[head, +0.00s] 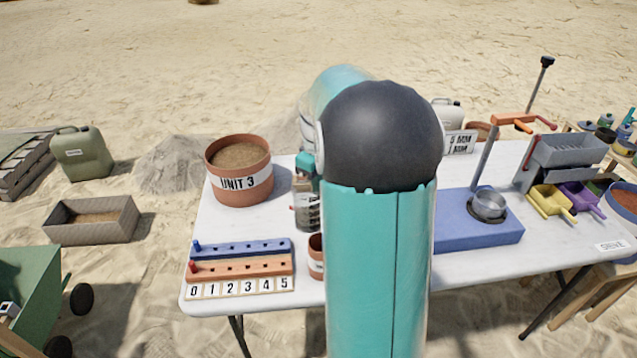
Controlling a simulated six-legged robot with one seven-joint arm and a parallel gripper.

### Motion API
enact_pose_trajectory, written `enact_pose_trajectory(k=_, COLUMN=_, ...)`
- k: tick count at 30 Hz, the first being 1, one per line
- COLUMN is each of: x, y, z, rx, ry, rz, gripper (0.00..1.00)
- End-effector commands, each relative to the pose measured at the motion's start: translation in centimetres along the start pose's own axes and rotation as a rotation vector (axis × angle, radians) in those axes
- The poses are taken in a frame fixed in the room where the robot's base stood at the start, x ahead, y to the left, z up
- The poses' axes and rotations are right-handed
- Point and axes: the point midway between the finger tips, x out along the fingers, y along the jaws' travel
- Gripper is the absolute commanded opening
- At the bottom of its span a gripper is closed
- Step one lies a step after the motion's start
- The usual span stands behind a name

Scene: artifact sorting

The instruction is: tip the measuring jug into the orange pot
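A clear measuring jug (307,214) with greyish contents stands or hangs over the left part of the white table, just left of my arm. It looks roughly upright; I cannot tell whether it touches the table. A teal part of my gripper (304,178) shows at the jug's top, mostly hidden behind my arm. Its fingers are not clear, so I cannot tell whether they hold the jug. A large orange pot (243,192) labelled UNIT 3, filled with brown soil, stands to the left of the jug. A small orange pot (316,262) is partly hidden by my arm, nearer the front.
Blue and orange peg strips (240,268) with a 0–5 number row lie front left on the table (470,266). Right of my arm are a blue scale with a metal bowl (488,204), a grey sieve stand (567,153) and coloured scoops (552,202).

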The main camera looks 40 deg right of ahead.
Motion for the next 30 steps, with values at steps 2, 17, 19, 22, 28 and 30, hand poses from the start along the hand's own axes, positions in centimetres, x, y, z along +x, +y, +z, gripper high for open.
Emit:
enact_pose_trajectory(k=2, x=0.6, y=-0.1, z=-0.1, rx=-0.002, ry=0.0, rz=-0.001, gripper=0.0)
enact_pose_trajectory(k=17, x=1.1, y=-0.4, z=-0.6, rx=0.002, ry=0.368, rz=-0.013, gripper=0.0)
enact_pose_trajectory(k=19, x=1.2, y=-0.5, z=-0.7, rx=0.002, ry=0.423, rz=-0.017, gripper=0.0)
enact_pose_trajectory(k=22, x=1.2, y=-0.5, z=-0.8, rx=-0.004, ry=0.457, rz=-0.015, gripper=0.0)
enact_pose_trajectory(k=28, x=1.4, y=-0.5, z=-0.8, rx=0.002, ry=0.557, rz=-0.02, gripper=0.0)
enact_pose_trajectory(k=30, x=1.4, y=-0.5, z=-0.9, rx=0.0, ry=0.589, rz=-0.02, gripper=0.0)
